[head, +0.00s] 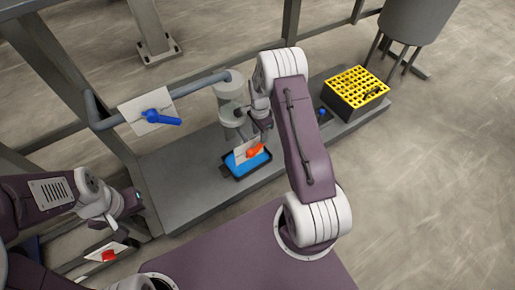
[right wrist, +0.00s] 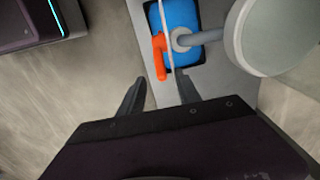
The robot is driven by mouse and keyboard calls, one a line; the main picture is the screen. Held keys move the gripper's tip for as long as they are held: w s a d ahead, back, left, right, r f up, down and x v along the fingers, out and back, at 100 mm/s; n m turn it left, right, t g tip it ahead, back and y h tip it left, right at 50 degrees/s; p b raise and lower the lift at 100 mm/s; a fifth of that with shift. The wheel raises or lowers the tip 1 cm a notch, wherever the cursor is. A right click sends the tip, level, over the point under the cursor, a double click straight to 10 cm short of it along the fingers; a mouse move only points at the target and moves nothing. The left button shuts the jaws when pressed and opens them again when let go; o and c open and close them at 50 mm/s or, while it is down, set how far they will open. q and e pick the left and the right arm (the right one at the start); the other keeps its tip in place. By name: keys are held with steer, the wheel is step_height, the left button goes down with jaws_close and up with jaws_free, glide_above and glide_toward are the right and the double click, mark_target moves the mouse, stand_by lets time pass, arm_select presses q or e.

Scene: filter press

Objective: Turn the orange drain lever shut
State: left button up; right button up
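The orange drain lever (head: 256,151) is in front of a small white plate (head: 241,153), over a black-rimmed tray (head: 232,175) with a blue inside. In the right wrist view the lever (right wrist: 160,58) lies along the plate's edge, on the end of a grey pipe (right wrist: 205,36). My right gripper (head: 264,122) is just above and behind the lever in the head view. In the right wrist view its fingers (right wrist: 161,82) are apart and empty, with the lever just beyond the tips. My left gripper (head: 127,209) is well off to the left; its fingers are not clear.
A blue lever (head: 160,117) on a white plate sits on the grey pipe at left. A red handle (head: 109,255) is at lower left. Grey cylinders (head: 230,90) stand behind the tray. A yellow-topped black crate (head: 357,88) is on the platform's right end.

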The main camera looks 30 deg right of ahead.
mark_target(259, 144)
step_height(259, 144, down, 9)
steer(key=b, duration=0.6)
steer(key=shift+c, duration=0.3)
jaws_close()
stand_by(0.9)
